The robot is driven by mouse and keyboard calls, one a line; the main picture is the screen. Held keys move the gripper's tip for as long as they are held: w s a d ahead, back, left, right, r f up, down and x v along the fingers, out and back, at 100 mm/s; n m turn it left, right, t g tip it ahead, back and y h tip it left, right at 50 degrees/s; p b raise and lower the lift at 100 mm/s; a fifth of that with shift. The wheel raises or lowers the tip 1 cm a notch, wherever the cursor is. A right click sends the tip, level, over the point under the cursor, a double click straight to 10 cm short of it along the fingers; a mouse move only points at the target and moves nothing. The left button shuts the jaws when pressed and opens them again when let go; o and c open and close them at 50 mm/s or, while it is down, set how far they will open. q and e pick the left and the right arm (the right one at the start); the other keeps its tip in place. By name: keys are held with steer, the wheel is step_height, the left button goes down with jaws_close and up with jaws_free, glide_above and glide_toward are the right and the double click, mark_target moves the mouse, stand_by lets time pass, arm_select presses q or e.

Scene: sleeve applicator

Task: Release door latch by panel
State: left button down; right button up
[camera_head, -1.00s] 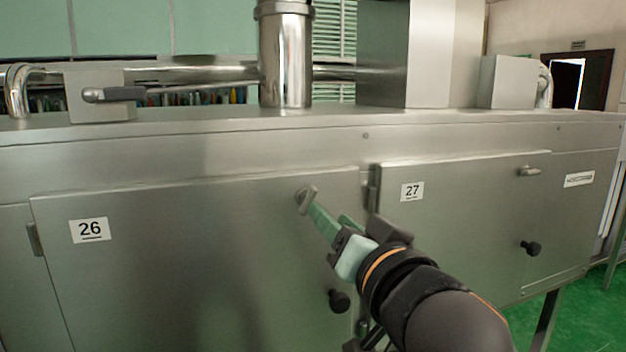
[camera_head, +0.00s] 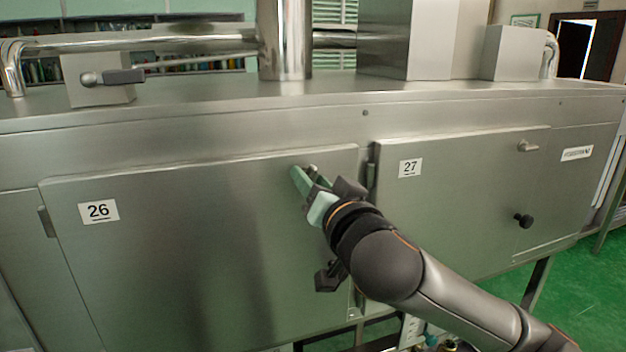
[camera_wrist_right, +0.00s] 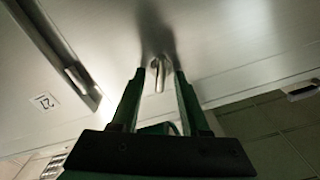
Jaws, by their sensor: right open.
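The door panel marked 26 (camera_head: 180,240) is shut flat on the steel housing. Its small metal latch (camera_head: 312,168) sits near the top right corner, mostly hidden by my right gripper (camera_head: 303,176). In the right wrist view the latch (camera_wrist_right: 159,76) shows as a short handle between the two green fingertips of my right gripper (camera_wrist_right: 160,78). The fingers are open, one on each side of the handle; I cannot tell whether either touches it. My left gripper is not in view.
The panel marked 27 (camera_head: 450,190) lies to the right, with its own latch (camera_head: 528,146) and black knob (camera_head: 523,220). A vertical hinge (camera_head: 370,178) stands between the panels. A lever (camera_head: 113,77) sits on top at the left. Green floor (camera_head: 590,290) shows at the right.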

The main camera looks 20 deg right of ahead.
jaws_close()
steer(key=shift+a+n, duration=0.1)
steer(key=shift+n, duration=0.2)
stand_by(0.4)
steer(key=shift+n+p, duration=1.5)
steer(key=shift+n, duration=1)
jaws_free()
